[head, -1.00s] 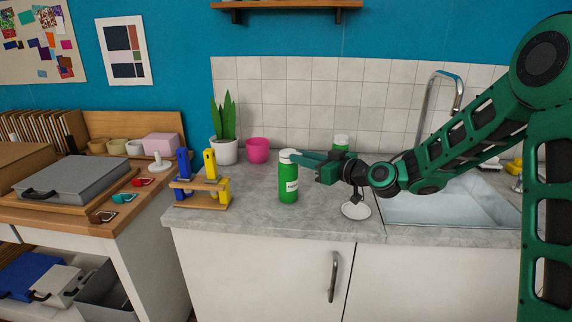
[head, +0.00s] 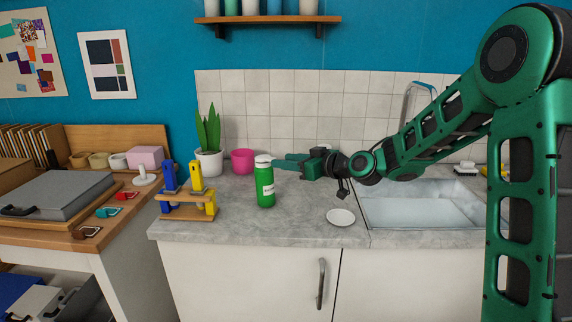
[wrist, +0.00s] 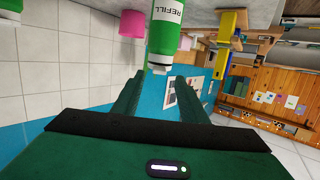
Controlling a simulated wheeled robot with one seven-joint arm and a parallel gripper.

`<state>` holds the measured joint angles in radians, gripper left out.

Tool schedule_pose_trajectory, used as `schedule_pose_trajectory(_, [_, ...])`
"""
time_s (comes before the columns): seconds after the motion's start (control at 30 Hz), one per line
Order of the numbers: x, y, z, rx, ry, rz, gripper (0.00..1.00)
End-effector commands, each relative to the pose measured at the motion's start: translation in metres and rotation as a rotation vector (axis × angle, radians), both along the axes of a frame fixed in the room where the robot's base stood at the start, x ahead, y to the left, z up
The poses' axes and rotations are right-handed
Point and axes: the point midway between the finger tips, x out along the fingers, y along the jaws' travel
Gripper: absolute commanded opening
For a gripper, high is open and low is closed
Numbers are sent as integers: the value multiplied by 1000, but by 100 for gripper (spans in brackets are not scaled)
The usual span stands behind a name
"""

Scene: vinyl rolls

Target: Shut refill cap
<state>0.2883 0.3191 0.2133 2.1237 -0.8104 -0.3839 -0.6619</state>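The green refill bottle (head: 265,188) stands upright on the grey counter, with a white cap (head: 263,161) on its top. In the wrist view the bottle (wrist: 167,25) appears upside down with its "REFILL" label showing, and its cap (wrist: 159,65) lies just beyond my fingertips, roughly in line with the gap between them. My gripper (head: 275,163) is level with the cap, just to its right in the head view. In the wrist view my gripper (wrist: 159,80) is open with nothing between the fingers. I cannot tell whether the cap is fully closed.
A small white dish (head: 341,217) lies on the counter before the sink (head: 420,205). A wooden rack (head: 187,212) with blue and yellow tools stands left of the bottle. Behind are a pink pot (head: 242,161) and a potted plant (head: 208,163). The counter's front is mostly clear.

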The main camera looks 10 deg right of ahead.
Motion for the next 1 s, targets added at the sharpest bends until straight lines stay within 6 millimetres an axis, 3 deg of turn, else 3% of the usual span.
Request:
schedule_pose_trajectory(0.27, [-9,-9,3,-2,0,-3,39])
schedule_pose_trajectory(0.7, [-66,-57,18,-1,0,-4,39])
schedule_pose_trajectory(1.0, [-80,-67,22,-1,1,0,39])
